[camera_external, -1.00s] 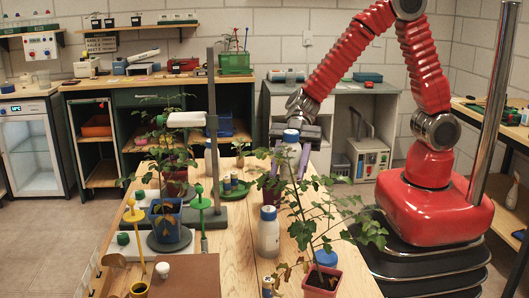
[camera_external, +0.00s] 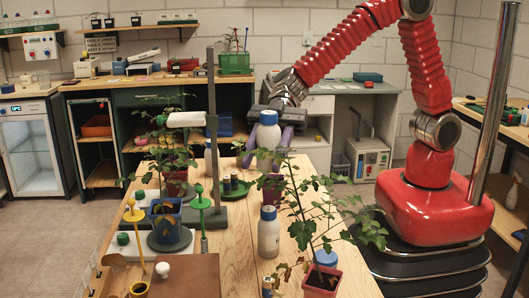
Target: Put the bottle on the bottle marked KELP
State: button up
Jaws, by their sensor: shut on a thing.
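My gripper (camera_external: 267,146) is shut on a white bottle with a blue cap (camera_external: 268,137), its purple fingers on either side. It holds the bottle upright above the wooden bench. Another white bottle with a blue cap (camera_external: 268,236) stands on the bench nearer the camera, below the held one in the picture. A similar white bottle (camera_external: 209,160) stands farther back to the left. A blue cap (camera_external: 326,258) shows behind the front right plant, its body mostly hidden. No label can be read, so I cannot tell which bottle is marked KELP.
A leafy plant in a red pot (camera_external: 322,282) spreads near the bottles at right. A purple pot (camera_external: 272,186) stands below my gripper. A green tray (camera_external: 233,190) with small jars and a tall grey stand (camera_external: 212,130) are to the left.

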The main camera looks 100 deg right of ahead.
notch_tip(320, 180, down, 6)
dwell(0.4)
jog(key=shift+f, duration=0.15)
jog(key=shift+f, duration=1.85)
jog(key=shift+f, duration=0.1)
jog(key=o, duration=1.2)
